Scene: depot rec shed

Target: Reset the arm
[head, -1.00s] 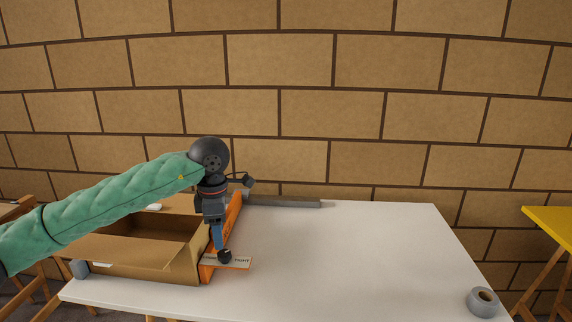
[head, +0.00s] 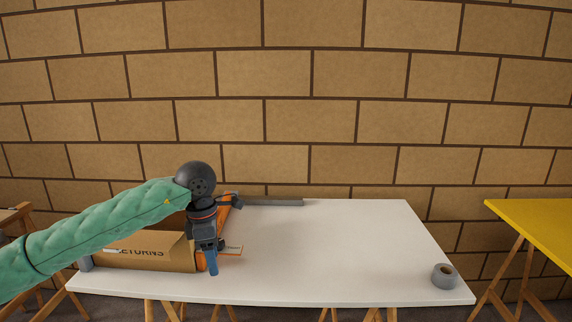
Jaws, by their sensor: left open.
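My left arm, in a green padded sleeve, comes in from the left in the head view. My left gripper (head: 211,268) points down at the right end of the cardboard box, in front of an orange item, and is open. I see nothing held between its fingers. It hides part of the box's right end and of the orange item. My right gripper is not in view.
A cardboard box (head: 150,252) marked "RETURNS" sits at the left of the white table (head: 330,250). An orange item (head: 232,250) stands beside it. A grey bar (head: 275,202) lies at the back edge. A grey tape roll (head: 444,276) sits front right. A yellow table (head: 535,225) stands right. The table's middle is clear.

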